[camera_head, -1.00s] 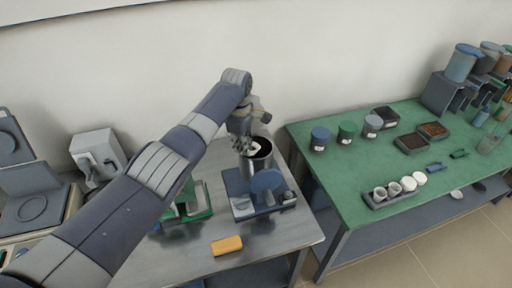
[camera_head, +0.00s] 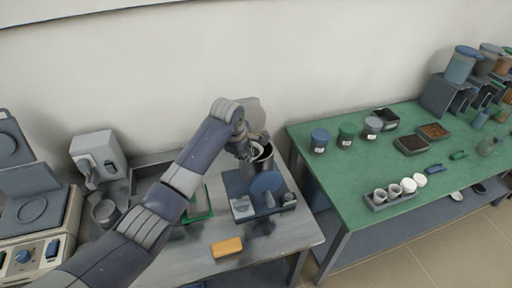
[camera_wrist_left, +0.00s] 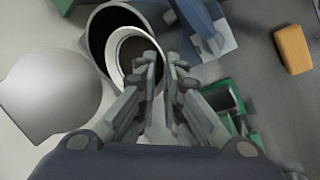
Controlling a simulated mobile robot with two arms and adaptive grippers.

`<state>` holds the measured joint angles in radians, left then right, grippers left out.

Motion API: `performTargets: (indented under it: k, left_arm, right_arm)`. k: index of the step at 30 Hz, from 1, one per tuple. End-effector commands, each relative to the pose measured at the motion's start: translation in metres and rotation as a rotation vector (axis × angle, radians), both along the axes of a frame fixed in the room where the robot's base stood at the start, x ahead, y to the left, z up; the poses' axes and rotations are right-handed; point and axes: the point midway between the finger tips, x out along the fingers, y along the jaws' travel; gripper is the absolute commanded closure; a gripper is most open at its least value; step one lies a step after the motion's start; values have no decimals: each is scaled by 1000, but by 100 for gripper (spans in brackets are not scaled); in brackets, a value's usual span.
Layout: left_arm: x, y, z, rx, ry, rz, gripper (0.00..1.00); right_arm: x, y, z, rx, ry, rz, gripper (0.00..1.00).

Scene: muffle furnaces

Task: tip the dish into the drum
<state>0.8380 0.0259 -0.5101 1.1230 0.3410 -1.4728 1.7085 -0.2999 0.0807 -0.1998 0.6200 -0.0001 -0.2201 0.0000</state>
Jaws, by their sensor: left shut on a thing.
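The drum is an open metal cylinder with a dark inside (camera_head: 266,163) at the back of the grey bench. In the left wrist view its dark opening (camera_wrist_left: 97,35) shows at the top. My left gripper (camera_head: 249,148) is at the drum's mouth. In the wrist view my left gripper (camera_wrist_left: 160,68) is shut on the pale rim of the dish (camera_wrist_left: 113,58), a round cup with a grey-brown inside. The dish overlaps the drum's opening; I cannot tell how far it is tilted or whether anything pours. My right gripper is not in view.
A pale round disc (camera_wrist_left: 45,95) lies beside the drum. A blue device (camera_head: 265,185) stands in front of it, with a green-edged holder (camera_head: 205,207) to the left and an orange block (camera_head: 227,246) nearer. A green table (camera_head: 350,165) with jars stands right.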

Motion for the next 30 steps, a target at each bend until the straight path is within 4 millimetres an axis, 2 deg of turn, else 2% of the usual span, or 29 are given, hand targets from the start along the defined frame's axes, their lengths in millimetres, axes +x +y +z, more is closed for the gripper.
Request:
performTargets:
  k: [18,26,30]
  left_arm:
    - [-5,-2,-8,-35,-102,0,100]
    - [-4,-2,-6,-37,-115,0,100]
    - [-3,-2,1,-39,-118,0,100]
  right_arm:
    - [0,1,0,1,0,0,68]
    - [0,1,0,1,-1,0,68]
    - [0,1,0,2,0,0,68]
